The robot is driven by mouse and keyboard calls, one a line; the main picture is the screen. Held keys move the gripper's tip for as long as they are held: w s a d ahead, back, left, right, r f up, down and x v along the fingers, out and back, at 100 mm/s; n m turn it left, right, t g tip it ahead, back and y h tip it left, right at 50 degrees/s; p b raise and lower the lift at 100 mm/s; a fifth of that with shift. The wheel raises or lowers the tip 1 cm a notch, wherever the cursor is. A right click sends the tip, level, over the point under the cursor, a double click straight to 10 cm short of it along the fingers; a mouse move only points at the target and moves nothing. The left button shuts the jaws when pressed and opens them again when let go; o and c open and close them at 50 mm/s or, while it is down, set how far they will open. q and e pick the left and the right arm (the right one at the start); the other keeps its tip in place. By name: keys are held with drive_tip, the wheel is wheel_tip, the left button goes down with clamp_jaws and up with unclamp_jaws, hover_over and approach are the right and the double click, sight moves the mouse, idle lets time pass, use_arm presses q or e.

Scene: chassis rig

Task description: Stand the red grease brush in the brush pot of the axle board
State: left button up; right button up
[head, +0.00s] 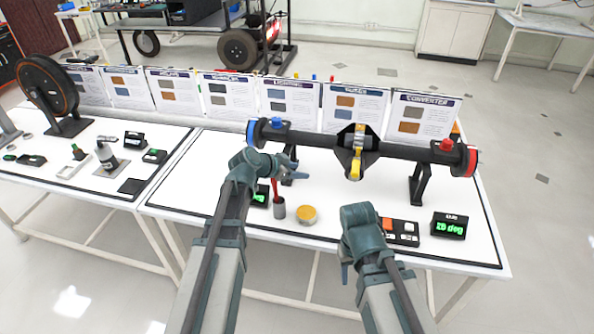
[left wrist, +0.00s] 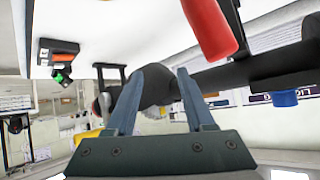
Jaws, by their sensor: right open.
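The red grease brush (head: 275,189) stands upright, its handle rising from the small dark grey brush pot (head: 279,208) on the table. My left gripper (head: 294,171) is just above and beside the handle. In the left wrist view its two fingers (left wrist: 160,90) are apart with nothing gripped between them. The brush's red handle (left wrist: 208,28) shows close up there, outside the fingers. The brush's lower end is hidden in the pot. My right gripper (head: 345,273) is open and low at the table's front edge, right of the pot.
A tin with yellow contents (head: 307,214) stands right of the pot. A long dark axle (head: 320,141) on stands crosses behind. A control panel (head: 399,231) and a green-lit display (head: 449,225) lie to the right. Information boards (head: 352,107) line the back.

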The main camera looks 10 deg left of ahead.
use_arm(q)
drive_tip(key=shift+r, duration=0.1)
drive_tip(key=r+p+v, duration=0.1)
drive_tip(key=p+v, duration=0.7)
drive_tip(key=v, duration=0.5)
drive_tip(key=s+d+f+n+g+y, duration=0.1)
drive_tip(key=s+d+f+g, duration=0.25)
drive_tip(key=d, duration=0.25)
drive_tip(key=s+d+f+g+y, duration=0.1)
drive_tip(key=s+d+f+g, duration=0.15)
drive_tip(key=s+d, duration=0.3)
drive_tip(key=s+d+f+n+g+y, duration=0.1)
drive_tip(key=s+n+y, duration=0.1)
drive_tip(key=s, duration=0.2)
drive_tip(key=s+d+f+n+g+y, duration=0.1)
drive_tip(key=s+f+n+g+y, duration=0.1)
drive_tip(key=s, duration=0.3)
drive_tip(key=shift+s+d+y, duration=0.3)
drive_tip(key=shift+s+y, duration=0.05)
drive_tip(key=shift+y, duration=0.45)
